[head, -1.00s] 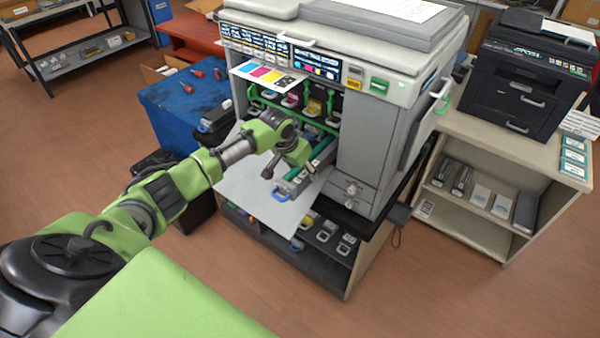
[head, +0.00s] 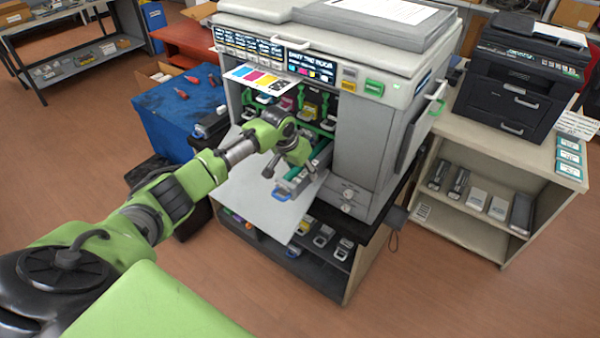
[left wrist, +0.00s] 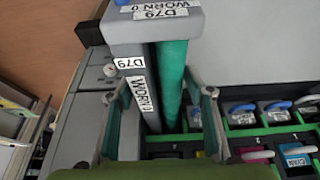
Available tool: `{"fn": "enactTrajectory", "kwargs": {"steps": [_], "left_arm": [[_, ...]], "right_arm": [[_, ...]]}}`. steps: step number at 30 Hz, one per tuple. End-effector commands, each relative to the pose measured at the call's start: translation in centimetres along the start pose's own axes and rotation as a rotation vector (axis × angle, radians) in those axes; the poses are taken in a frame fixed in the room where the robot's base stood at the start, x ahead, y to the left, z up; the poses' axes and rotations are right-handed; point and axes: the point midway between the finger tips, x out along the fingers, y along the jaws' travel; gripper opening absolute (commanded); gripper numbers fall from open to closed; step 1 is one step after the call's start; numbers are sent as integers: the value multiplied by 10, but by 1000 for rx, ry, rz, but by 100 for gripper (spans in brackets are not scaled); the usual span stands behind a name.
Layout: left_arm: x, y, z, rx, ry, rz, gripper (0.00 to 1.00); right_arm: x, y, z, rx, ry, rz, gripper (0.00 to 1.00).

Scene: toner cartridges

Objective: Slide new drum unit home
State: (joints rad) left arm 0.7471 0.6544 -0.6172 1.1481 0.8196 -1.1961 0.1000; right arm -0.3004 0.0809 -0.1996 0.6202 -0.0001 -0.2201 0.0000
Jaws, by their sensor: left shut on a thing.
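The drum unit (head: 321,155) is a long grey tray with a teal cylinder and a blue front handle. It sticks out of the open front of the big grey printer (head: 362,145), its rear part hidden inside. In the left wrist view the drum unit (left wrist: 172,82) shows labels reading "D79" and "WORN 0". My left gripper (head: 288,168) is shut on the drum unit near its outer end; in the left wrist view the fingers (left wrist: 163,112) stand on either side of it. My right gripper is not in view.
Cartridge slots with coloured handles (left wrist: 276,112) and green levers lie beside the drum unit. The lowered pale front door (head: 250,203) is under my arm. A blue-covered bench (head: 178,108) with red-handled tools stands left; a black printer (head: 515,85) stands right.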

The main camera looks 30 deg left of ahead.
Motion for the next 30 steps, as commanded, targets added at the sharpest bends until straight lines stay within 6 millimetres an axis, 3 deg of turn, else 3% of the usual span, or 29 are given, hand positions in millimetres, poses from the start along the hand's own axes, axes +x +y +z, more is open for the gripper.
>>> {"fn": "enactTrajectory", "kwargs": {"steps": [15, 30], "left_arm": [[8, 1, -22, 0, 9, 2, 1], [7, 0, -24, 0, 8, 1, 1]], "right_arm": [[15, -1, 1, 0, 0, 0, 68], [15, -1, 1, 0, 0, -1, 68]]}}
